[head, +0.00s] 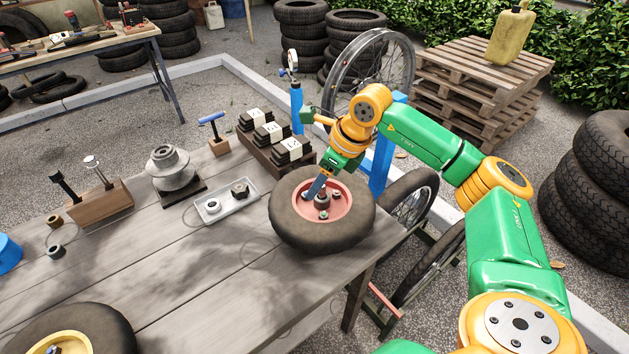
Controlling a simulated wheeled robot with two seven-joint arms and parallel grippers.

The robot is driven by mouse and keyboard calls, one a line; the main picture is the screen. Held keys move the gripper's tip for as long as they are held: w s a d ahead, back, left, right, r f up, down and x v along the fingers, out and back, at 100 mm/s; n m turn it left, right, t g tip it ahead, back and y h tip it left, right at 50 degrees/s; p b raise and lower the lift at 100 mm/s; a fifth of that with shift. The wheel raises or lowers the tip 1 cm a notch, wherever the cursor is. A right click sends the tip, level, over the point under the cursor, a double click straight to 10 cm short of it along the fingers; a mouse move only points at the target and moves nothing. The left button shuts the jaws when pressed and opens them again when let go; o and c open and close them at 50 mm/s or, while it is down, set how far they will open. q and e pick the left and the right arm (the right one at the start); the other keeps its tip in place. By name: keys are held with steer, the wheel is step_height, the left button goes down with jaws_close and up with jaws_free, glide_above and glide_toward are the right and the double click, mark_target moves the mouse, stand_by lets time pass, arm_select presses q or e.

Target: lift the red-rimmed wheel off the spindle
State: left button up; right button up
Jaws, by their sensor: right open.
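The red-rimmed wheel (285,220) lies flat at the right end of the wooden table, its black tyre around a red rim facing up. The dark spindle (322,201) shows in the middle of the rim, with nuts or studs around it. My right gripper (312,192) reaches down from above into the rim, at the left side of the spindle. It is open; I cannot tell whether its fingers touch the rim or the hub. The wheel's underside is hidden. My left gripper is not in view.
A grey tray (228,209) with small parts and a wooden box of dark blocks (268,152) stand left of the wheel. A grey stepped pulley (170,168) is further left. A yellow-rimmed wheel (105,325) lies front left. The table's middle is clear.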

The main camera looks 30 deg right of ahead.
steer(key=x, duration=0.6)
steer(key=shift+a+f+p, duration=0.1)
steer(key=shift+f+p, duration=0.1)
steer(key=shift+p, duration=0.1)
jaws_close()
steer(key=shift+c, duration=1.5)
jaws_free()
jaws_close()
steer(key=shift+w+r, duration=0.1)
steer(key=shift+r, duration=0.05)
